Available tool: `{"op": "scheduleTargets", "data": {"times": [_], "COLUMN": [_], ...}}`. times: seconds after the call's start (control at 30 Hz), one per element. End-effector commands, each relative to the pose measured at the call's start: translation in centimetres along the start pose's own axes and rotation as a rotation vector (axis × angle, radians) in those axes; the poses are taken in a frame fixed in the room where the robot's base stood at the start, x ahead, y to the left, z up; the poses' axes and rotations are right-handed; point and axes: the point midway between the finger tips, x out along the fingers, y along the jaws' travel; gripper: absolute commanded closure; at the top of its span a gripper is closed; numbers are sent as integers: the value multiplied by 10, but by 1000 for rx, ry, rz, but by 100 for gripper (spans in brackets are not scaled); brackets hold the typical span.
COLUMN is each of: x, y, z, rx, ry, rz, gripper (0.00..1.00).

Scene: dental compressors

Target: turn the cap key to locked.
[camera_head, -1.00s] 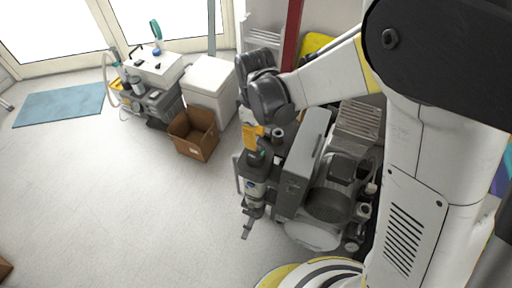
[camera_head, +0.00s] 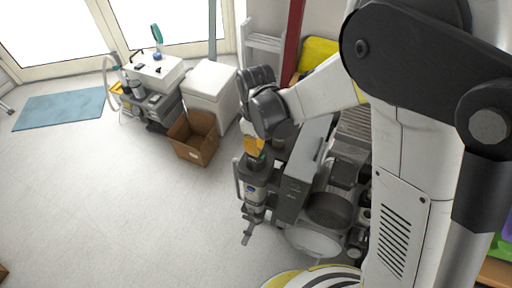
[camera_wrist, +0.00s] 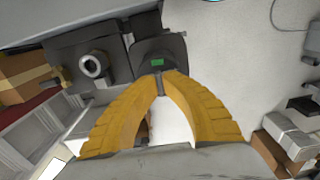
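The dental compressor unit (camera_head: 308,185) stands right of centre in the head view. On its near side is an upright grey canister (camera_head: 255,190) with a dark cap; the wrist view shows the cap (camera_wrist: 160,52) from above with a small green mark (camera_wrist: 157,62). A narrow dark grey key (camera_wrist: 161,86) sticks out from the cap between my fingertips. My gripper (camera_head: 255,148) is right over the canister, yellow fingers pointing down. In the wrist view my gripper (camera_wrist: 162,76) has its tips close together on both sides of the key, seemingly touching it. Which position the key points to is unclear.
An open cardboard box (camera_head: 194,138) and a white cabinet (camera_head: 210,82) stand behind and left. A second device on a cart (camera_head: 152,80) is farther back, beside a blue mat (camera_head: 60,105). A red post (camera_head: 291,40) rises behind the compressor.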

Motion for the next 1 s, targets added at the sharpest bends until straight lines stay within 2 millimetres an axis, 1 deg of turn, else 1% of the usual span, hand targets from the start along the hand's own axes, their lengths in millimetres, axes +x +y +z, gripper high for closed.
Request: {"op": "scheduleTargets", "data": {"times": [0.13, 0.33, 0.37, 0.4, 0.43, 0.77, 0.87, 0.97, 1.0], "x": [0, 0, 0, 0, 0, -1, -10, -28, -37], "y": [0, 0, 0, 0, 0, 0, 0, 0, 0], "z": [0, 0, 0, 0, 0, 0, 0, 0, 0], "rx": [63, 66, 66, 66, 66, 65, 65, 65, 65], "ry": [0, 0, 0, 0, 0, 0, 0, 0, 0], "rz": [0, 0, 0, 0, 0, 0, 0, 0, 0], "gripper": [100, 100, 91, 79, 70, 70, 70, 70, 70]}}
